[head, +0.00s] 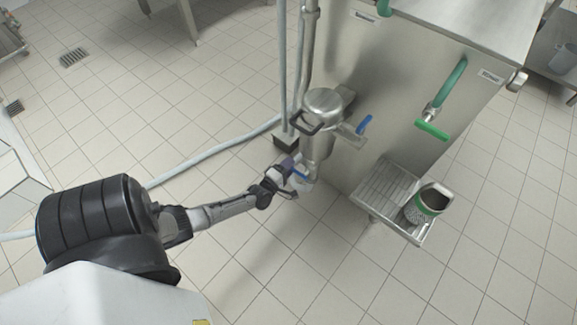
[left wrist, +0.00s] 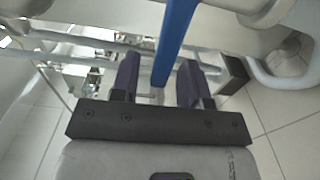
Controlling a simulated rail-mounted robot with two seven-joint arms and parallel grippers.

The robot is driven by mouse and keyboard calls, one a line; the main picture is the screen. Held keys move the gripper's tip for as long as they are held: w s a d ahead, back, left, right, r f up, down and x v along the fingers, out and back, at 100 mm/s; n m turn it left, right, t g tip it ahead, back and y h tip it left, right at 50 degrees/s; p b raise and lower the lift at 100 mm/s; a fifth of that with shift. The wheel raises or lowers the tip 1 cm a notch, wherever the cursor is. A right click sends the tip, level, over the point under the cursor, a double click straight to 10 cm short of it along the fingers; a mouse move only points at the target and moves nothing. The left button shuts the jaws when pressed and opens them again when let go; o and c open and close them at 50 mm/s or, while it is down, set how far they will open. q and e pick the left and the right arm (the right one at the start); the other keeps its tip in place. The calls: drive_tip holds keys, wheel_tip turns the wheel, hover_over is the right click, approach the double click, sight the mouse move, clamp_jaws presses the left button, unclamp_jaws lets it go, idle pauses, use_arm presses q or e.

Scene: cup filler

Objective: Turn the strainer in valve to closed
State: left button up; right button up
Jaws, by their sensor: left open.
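The strainer (head: 318,135) is an upright steel vessel with a lidded top, on the left side of the steel machine. A blue valve lever (head: 301,175) shows low beside it, partly hidden by my left gripper (head: 285,178). In the left wrist view the blue lever (left wrist: 175,40) reaches down between the two dark fingers of my left gripper (left wrist: 158,85). The fingers are open, with gaps showing on both sides of the lever. A second blue lever (head: 364,124) sits higher, right of the strainer. I cannot tell from labels which lever is the strainer in valve. My right gripper is out of view.
The steel machine (head: 400,70) stands behind, with a green-handled tap (head: 432,130). A hose (head: 215,150) runs over the tiled floor. Floor in front is clear.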

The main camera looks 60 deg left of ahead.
use_arm(q)
drive_tip(key=p+v, duration=0.4)
drive_tip(key=v, duration=0.9)
drive_tip(key=shift+s+p, duration=0.4)
drive_tip(key=shift+d, duration=0.15)
